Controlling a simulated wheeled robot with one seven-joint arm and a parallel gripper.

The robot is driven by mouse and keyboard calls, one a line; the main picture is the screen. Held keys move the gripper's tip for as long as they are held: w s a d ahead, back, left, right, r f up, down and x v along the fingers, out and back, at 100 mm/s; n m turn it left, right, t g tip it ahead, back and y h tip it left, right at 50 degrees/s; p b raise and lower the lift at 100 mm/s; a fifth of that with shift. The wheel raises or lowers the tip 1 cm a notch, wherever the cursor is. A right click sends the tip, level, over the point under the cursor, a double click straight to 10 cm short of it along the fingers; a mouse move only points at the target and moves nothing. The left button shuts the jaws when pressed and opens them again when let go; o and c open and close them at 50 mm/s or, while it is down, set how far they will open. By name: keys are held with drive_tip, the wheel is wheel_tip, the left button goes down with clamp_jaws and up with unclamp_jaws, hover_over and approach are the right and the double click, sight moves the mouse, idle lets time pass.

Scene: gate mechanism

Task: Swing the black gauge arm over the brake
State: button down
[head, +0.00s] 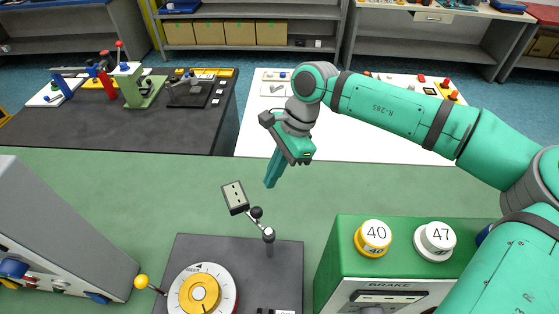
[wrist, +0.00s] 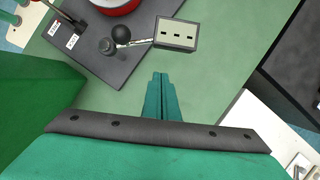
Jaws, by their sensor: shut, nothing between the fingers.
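The gauge arm (head: 257,212) stands on a post on the dark plate, with a black ball and a pale box-like head with dark slots (head: 235,197). The head points up and left, away from the green brake box (head: 338,250), which is labelled BRAKE and stands to the right. In the wrist view the gauge head (wrist: 176,35) lies just beyond my fingertips. My gripper (head: 270,183) is shut and empty, pointing down above the green table, right of and behind the gauge head. It does not appear to touch it; the fingers also show in the wrist view (wrist: 158,78).
The dark plate (head: 285,275) carries a dial (head: 201,291) and a yellow-knobbed lever (head: 142,282). Yellow (head: 373,238) and white (head: 434,241) numbered knobs top the brake box. A grey sloped panel (head: 55,230) stands left. Green table around the gripper is clear.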

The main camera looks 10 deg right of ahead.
sight(241, 199)
drive_tip(key=shift+s+a+f, duration=0.2)
drive_tip(key=shift+a+f, duration=0.15)
drive_tip(key=shift+a, duration=0.35)
drive_tip(key=shift+s+a+f, duration=0.15)
drive_tip(key=shift+a+f, duration=0.2)
drive_tip(key=shift+a, duration=0.35)
drive_tip(key=shift+s+a+f, duration=0.2)
drive_tip(key=shift+a+f, duration=0.15)
drive_tip(key=shift+a, duration=0.35)
drive_tip(key=shift+a, duration=0.15)
drive_tip(key=shift+s+a, duration=0.25)
drive_tip(key=shift+a, duration=0.4)
drive_tip(key=shift+s+a, duration=0.25)
drive_tip(key=shift+a, duration=0.4)
